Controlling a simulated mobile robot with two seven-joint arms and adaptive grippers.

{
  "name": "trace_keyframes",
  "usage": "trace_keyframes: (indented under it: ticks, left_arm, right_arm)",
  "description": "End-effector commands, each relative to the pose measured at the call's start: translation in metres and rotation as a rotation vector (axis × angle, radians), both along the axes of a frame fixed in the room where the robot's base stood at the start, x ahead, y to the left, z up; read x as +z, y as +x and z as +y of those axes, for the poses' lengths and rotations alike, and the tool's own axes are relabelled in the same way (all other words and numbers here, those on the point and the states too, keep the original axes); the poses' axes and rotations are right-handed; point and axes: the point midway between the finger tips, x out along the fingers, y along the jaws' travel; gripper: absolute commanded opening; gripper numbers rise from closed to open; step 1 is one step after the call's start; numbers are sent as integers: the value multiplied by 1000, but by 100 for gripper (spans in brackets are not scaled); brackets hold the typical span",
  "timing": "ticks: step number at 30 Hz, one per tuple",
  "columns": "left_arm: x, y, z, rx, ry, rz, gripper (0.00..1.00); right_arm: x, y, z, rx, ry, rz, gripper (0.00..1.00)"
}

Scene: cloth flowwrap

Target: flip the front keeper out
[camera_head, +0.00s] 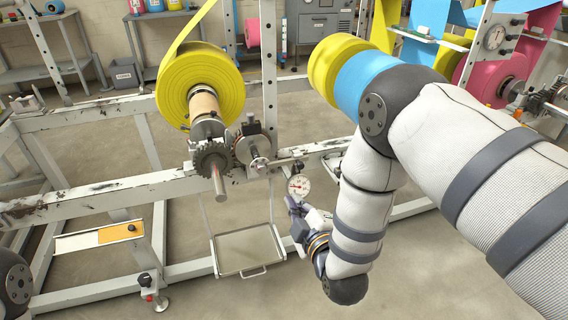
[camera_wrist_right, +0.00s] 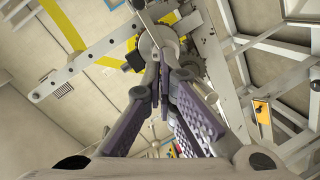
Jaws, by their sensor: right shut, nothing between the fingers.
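My right gripper (camera_head: 297,205) is shut and empty just below the round dial gauge (camera_head: 299,186) in the head view. In the right wrist view its purple fingers (camera_wrist_right: 164,75) meet in front of gears and rails. The yellow roll (camera_head: 197,85) sits on a shaft (camera_head: 218,183), whose front end sticks out past a dark gear (camera_head: 211,159). A round metal hub (camera_head: 250,150) with a small knob stands to the right of that gear. I cannot make out clearly which part is the front keeper. My left gripper is not in view.
White frame rails (camera_head: 100,196) run left and right of the shaft. A shallow tray (camera_head: 246,250) hangs below. A pink roll (camera_head: 492,76) and another gauge are at the right. Shelves stand at the back. The floor below the frame is mostly open.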

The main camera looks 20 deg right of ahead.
Motion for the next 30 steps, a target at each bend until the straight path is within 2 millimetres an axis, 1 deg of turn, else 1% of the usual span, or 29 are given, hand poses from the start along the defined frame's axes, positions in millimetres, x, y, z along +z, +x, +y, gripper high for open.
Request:
trace_keyframes:
  ticks: [1, 3, 5, 14, 17, 20, 30]
  left_arm:
    - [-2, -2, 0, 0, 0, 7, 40]
    - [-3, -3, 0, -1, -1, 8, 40]
    - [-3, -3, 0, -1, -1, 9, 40]
    - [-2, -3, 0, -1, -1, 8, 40]
    - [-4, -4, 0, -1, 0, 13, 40]
    - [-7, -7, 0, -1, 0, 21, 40]
    - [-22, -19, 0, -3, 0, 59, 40]
  right_arm:
    - [8, 7, 2, 3, -27, -40, 0]
    - [19, 14, 3, 4, -53, -82, 0]
    - [23, 16, 3, 4, -64, -98, 0]
    - [24, 17, 3, 5, -64, -99, 0]
    - [22, 26, 3, 4, -65, -99, 0]
    - [19, 43, 3, 4, -64, -99, 0]
    - [8, 117, 3, 3, -63, -96, 0]
